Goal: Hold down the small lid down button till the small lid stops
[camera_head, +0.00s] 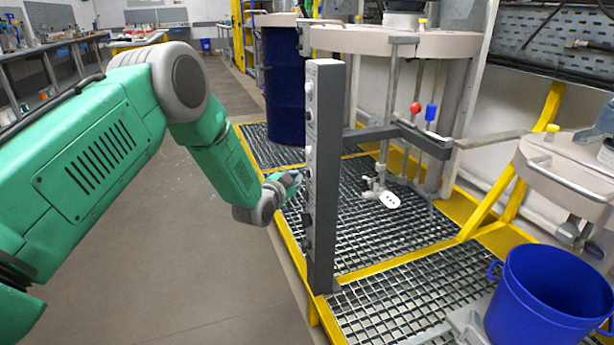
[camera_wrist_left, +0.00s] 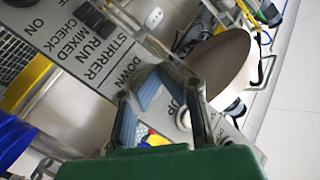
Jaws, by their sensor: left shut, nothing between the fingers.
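A tall grey control post (camera_head: 325,180) stands upright in the middle of the head view, with buttons and switches on its left-hand face. In the left wrist view its panel (camera_wrist_left: 75,40) shows labels, including STIRRER, DOWN and UP. My left gripper (camera_head: 294,181) is shut and empty, its tips at the post's button face about mid-height. In the wrist view the left gripper (camera_wrist_left: 162,72) lies over the panel close to the DOWN and UP labels. The fingers hide part of the panel, so I cannot tell whether a button is pressed. A smaller beige lid (camera_head: 570,165) is at the right.
A larger beige lid (camera_head: 440,42) with stirrer rods is behind the post. A dark blue drum (camera_head: 283,85) stands behind left. A blue bucket (camera_head: 545,300) is at the front right. Yellow-edged grating (camera_head: 390,235) lies below. The floor at left is open.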

